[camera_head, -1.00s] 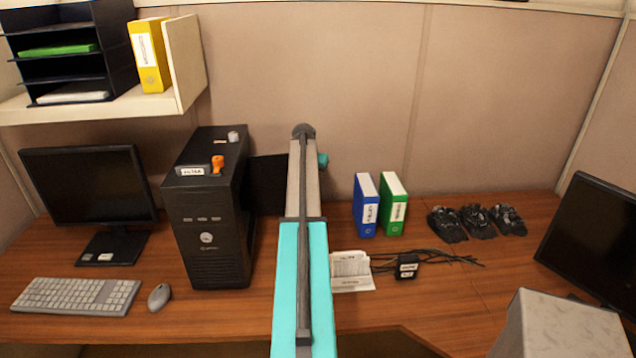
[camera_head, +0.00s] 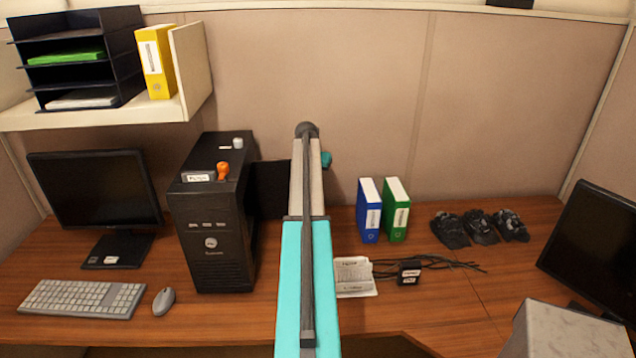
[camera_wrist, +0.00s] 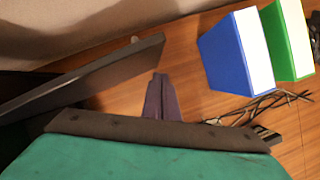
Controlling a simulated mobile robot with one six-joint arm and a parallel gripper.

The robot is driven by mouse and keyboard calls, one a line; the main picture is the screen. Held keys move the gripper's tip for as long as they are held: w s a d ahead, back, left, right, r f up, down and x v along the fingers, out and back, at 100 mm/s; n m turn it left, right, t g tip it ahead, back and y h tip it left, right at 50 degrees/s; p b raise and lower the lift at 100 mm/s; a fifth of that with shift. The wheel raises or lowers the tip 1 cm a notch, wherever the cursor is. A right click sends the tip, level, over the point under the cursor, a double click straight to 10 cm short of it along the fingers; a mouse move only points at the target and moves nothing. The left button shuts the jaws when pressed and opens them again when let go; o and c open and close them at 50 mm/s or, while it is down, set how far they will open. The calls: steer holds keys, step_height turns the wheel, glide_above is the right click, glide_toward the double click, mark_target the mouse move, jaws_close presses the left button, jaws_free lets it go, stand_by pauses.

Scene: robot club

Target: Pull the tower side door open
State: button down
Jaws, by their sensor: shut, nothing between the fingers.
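The black computer tower (camera_head: 212,235) stands on the desk left of my arm in the head view. Its side door, a dark panel (camera_head: 272,188), stands out from the tower's right side toward the back, partly hidden behind my arm. In the wrist view the door (camera_wrist: 85,78) is a long dark grey slab slanting from the left edge up to the middle, with a pale end piece. My gripper (camera_wrist: 162,77) is shut and empty, its fingertips just below and right of the door's outer end. I cannot tell whether they touch. The head view hides my gripper behind my arm.
A blue binder (camera_head: 369,210) and a green binder (camera_head: 397,210) stand right of my arm. A black adapter (camera_head: 409,272) with cables and a paper booklet (camera_head: 354,277) lie in front. An orange-handled stamp (camera_head: 223,171) sits on the tower. A monitor (camera_head: 95,200) stands left.

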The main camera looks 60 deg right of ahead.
steer(key=s+d+p+v, duration=0.1)
steer(key=s+p+v, duration=0.2)
steer(key=p+v, duration=0.5)
steer(key=v, duration=0.8)
steer(key=shift+s+d+r, duration=0.1)
steer(key=shift+r, duration=0.05)
